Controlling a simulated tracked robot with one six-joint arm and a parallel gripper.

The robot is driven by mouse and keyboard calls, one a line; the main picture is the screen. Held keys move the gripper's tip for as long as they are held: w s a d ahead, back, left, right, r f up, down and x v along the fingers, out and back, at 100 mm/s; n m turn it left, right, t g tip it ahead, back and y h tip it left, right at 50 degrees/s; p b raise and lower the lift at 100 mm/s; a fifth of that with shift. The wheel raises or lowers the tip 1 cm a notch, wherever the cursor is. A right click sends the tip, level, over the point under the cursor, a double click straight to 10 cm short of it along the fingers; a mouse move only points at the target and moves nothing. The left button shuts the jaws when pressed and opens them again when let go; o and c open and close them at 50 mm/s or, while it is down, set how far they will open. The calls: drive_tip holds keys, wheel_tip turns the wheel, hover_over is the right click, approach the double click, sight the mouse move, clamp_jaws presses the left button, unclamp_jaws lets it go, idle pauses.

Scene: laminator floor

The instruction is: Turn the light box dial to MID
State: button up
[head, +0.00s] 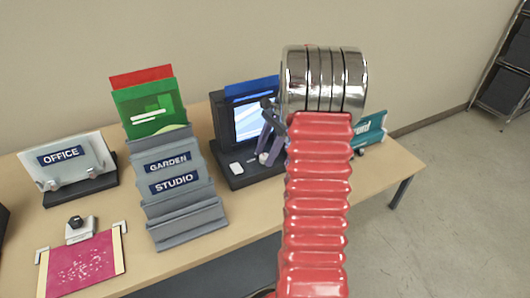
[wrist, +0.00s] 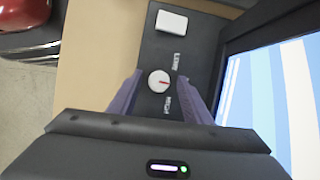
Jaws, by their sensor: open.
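The light box (head: 222,128) is a dark unit with a lit blue-white screen, on the table behind my arm in the head view. In the wrist view its dial (wrist: 155,78) is a small white round knob with a red mark pointing roughly right.
A white block (wrist: 171,22) sits on the light box base beside the dial. The screen (wrist: 265,85) rises close to the right finger. Left of the light box stand a grey GARDEN/STUDIO rack (head: 185,215), an OFFICE holder (head: 80,190) and a pink sheet (head: 82,265).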

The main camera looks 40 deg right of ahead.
drive_tip(key=shift+c, duration=0.2)
drive_tip(key=c, duration=1)
drive_tip(key=shift+w+n, duration=0.1)
drive_tip(key=shift+n, duration=0.3)
drive_tip(key=o, duration=1)
drive_tip(key=shift+o, duration=0.2)
drive_tip(key=shift+r, duration=0.1)
